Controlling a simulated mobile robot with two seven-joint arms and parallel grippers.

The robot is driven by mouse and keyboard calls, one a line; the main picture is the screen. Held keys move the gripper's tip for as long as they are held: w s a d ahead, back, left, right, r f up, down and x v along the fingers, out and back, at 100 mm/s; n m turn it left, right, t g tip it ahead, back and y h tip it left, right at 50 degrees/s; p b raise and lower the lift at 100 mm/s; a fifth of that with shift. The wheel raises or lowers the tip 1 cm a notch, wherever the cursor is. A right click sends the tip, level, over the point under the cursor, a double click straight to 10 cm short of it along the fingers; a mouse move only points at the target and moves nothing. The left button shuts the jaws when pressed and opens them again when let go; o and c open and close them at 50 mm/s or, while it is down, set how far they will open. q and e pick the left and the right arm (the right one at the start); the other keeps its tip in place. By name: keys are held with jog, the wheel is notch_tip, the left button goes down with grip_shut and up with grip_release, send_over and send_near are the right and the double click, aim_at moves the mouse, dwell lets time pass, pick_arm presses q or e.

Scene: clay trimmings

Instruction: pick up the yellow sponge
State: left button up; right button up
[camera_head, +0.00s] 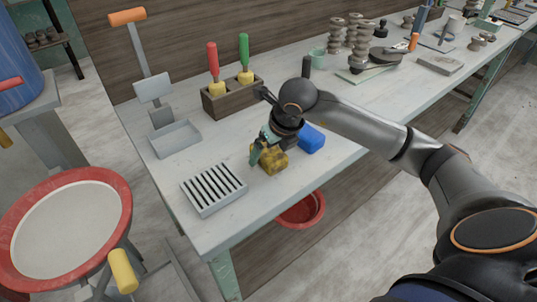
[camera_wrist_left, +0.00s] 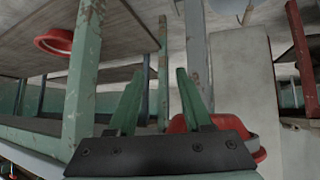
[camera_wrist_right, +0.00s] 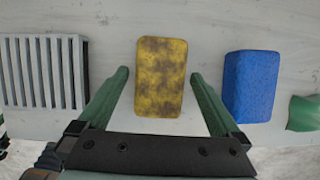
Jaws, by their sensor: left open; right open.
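The yellow sponge (camera_head: 268,161), with brown stains, lies on the grey table near its front edge in the head view. In the right wrist view the yellow sponge (camera_wrist_right: 161,77) lies between the lines of my open right gripper's fingers, longer up and down. My right gripper (camera_head: 262,152) is at the sponge in the head view, with green fingers. In the right wrist view the right gripper (camera_wrist_right: 164,80) is empty. My left gripper (camera_wrist_left: 157,75) is open and empty, low beside the table legs; it is not in the head view.
A blue sponge (camera_head: 311,138) lies just right of the yellow one; it also shows in the right wrist view (camera_wrist_right: 250,86). A slotted grey rack (camera_head: 214,189) stands to the left. A wooden holder (camera_head: 231,99) with red- and green-handled tools stands behind. A red bowl (camera_head: 302,210) is below the table.

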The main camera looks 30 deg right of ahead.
jog(key=shift+w+f, duration=0.1)
jog(key=shift+f, duration=0.1)
jog(key=c, duration=1.3)
